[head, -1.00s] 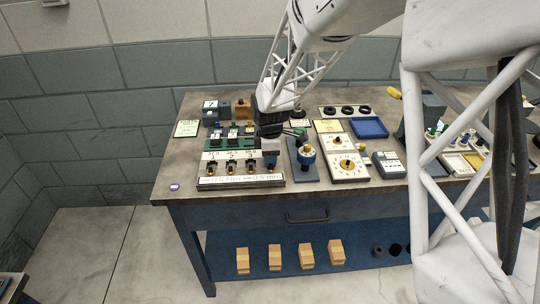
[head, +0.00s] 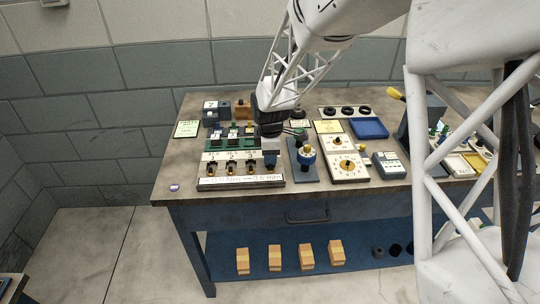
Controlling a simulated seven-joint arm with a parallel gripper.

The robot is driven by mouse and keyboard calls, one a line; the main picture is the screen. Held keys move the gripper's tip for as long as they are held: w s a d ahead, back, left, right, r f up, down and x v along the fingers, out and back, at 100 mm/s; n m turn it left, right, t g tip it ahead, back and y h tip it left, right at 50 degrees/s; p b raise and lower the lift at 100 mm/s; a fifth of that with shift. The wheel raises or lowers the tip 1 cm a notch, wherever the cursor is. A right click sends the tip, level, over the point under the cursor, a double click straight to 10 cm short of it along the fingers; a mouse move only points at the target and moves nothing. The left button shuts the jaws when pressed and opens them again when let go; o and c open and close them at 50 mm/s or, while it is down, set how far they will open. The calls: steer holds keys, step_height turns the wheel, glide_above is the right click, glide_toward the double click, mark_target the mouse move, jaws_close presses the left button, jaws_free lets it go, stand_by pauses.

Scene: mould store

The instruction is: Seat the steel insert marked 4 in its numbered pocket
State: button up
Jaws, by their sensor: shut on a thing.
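My gripper (head: 268,131) is at the right end of the numbered rack, low over it. It is shut on a small grey piece (head: 270,143), which looks like the steel insert. Its mark cannot be read. The rack has a green back part (head: 233,142) and a white number strip (head: 221,157) where a 2 and a 3 show. The right end of the strip is partly hidden by my gripper. I cannot tell whether the piece touches the rack or a pocket.
A dark block marked 7 (head: 210,112) stands behind the rack. A white dial plate (head: 347,166) and a blue tray (head: 369,128) lie further right.

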steer(key=o, duration=1.1)
steer(key=shift+c, duration=0.2)
steer(key=shift+c, duration=1.3)
steer(key=shift+r, duration=0.1)
